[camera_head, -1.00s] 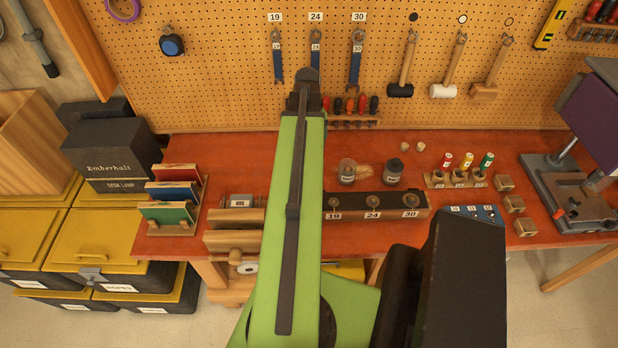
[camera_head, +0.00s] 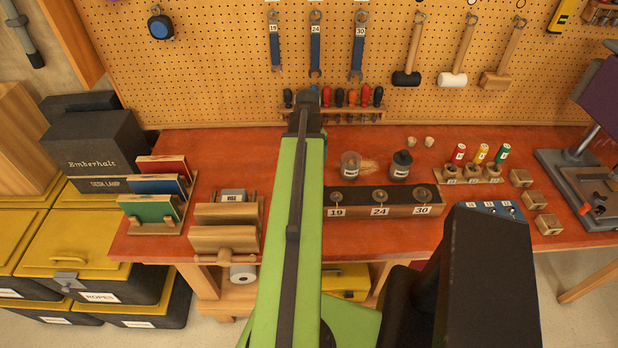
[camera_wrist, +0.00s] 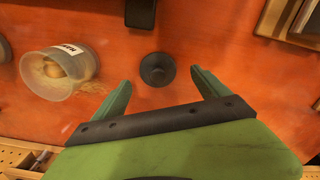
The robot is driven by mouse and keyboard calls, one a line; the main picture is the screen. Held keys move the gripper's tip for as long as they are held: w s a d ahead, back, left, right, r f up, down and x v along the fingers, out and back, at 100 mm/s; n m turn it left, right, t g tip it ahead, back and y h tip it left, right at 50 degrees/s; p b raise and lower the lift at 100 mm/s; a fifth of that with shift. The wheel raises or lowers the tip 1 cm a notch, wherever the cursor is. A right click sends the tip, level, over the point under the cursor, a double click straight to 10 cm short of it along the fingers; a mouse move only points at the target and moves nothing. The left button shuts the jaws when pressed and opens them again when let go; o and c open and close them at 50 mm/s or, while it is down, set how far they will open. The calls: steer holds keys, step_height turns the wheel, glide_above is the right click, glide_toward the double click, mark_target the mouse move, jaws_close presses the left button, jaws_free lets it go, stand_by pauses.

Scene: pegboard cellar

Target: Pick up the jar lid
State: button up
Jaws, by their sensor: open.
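The jar lid (camera_wrist: 157,69) is a dark, round piece with a raised middle, lying on the orange-red bench top in the wrist view. My gripper (camera_wrist: 161,77) is open, its two green fingers apart with the lid between their tips as seen from the wrist. I cannot tell how far the tips are above the bench. In the head view the lid and fingers are hidden by my arm. An open, labelled glass jar (camera_wrist: 55,75) with something pale inside is left of the lid in the wrist view; it also shows in the head view (camera_head: 350,165).
A dark-topped jar (camera_head: 400,168) stands right of the open jar. A long dark block (camera_head: 395,205) numbered 19, 24 and 30 is in front of them. A wooden vise (camera_head: 225,238) stands left of my arm. Screwdrivers (camera_head: 352,98) hang on the pegboard behind.

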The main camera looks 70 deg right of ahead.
step_height(320, 180, down, 4)
steer(key=shift+d+r+b, duration=0.1)
steer(key=shift+b, duration=1.15)
steer(key=shift+r, duration=0.15)
steer(key=c, duration=1.4)
